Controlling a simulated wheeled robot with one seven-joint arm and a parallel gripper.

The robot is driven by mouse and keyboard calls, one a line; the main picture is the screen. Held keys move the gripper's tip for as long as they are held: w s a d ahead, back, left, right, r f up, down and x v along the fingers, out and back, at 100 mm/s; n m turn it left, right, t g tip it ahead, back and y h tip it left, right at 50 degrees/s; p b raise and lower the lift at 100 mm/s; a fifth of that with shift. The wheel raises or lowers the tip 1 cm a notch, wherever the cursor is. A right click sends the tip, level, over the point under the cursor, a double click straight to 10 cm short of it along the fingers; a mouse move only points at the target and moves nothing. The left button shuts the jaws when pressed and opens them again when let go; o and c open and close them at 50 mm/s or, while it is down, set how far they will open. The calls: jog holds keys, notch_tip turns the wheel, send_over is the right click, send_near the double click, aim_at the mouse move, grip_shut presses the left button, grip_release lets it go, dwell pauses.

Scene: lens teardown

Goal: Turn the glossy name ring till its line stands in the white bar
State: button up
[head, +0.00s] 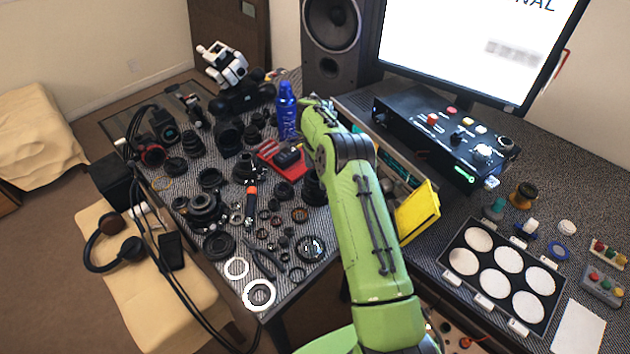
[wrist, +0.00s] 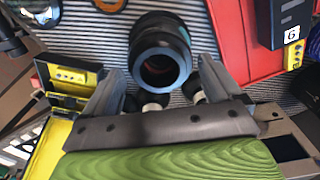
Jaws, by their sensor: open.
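A black lens barrel (wrist: 158,38) with a dark round opening faces the camera in the wrist view. My gripper (wrist: 160,70) is open, one finger on each side of the barrel's near end. I cannot tell whether either finger touches it. A smooth dark ring (wrist: 140,64) surrounds the opening; no name or line on it can be read, and I cannot tell whether it is the name ring. No white bar can be made out on the barrel. In the head view my green arm hides my gripper.
A red tray (wrist: 258,62) is at the right in the wrist view. The head view shows a table crowded with lens parts, a blue bottle (head: 287,112), a yellow bin (head: 418,211), a black control box (head: 410,112) and a white-disc tray (head: 467,287). Little table is bare.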

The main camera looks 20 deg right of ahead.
jog(key=s+a+r+n+t+p, duration=0.1)
jog(key=s+r+n+p, duration=0.1)
jog(key=r, duration=1)
jog(key=s+a+r+n+p, duration=0.1)
jog(key=r+p, duration=0.1)
jog(key=r, duration=1.1)
jog(key=s+a+r+n+t+h, duration=0.15)
jog(key=s+a+r+n, duration=0.3)
jog(key=s+r, duration=0.55)
jog(key=s+a+f+n+t, duration=0.1)
jog(key=s+n, duration=0.2)
jog(key=s, duration=0.5)
jog(key=s+a+f+n+t+y, duration=0.1)
jog(key=s+a+f+n, duration=0.1)
jog(key=s, duration=0.6)
jog(key=s+a+f+n+t, duration=0.1)
jog(key=s+n, duration=0.3)
jog(key=s, duration=0.4)
jog(key=shift+s+a+f+n, duration=0.35)
jog(key=shift+a+f, duration=0.1)
jog(key=shift+f, duration=0.3)
jog(key=shift+y, duration=0.25)
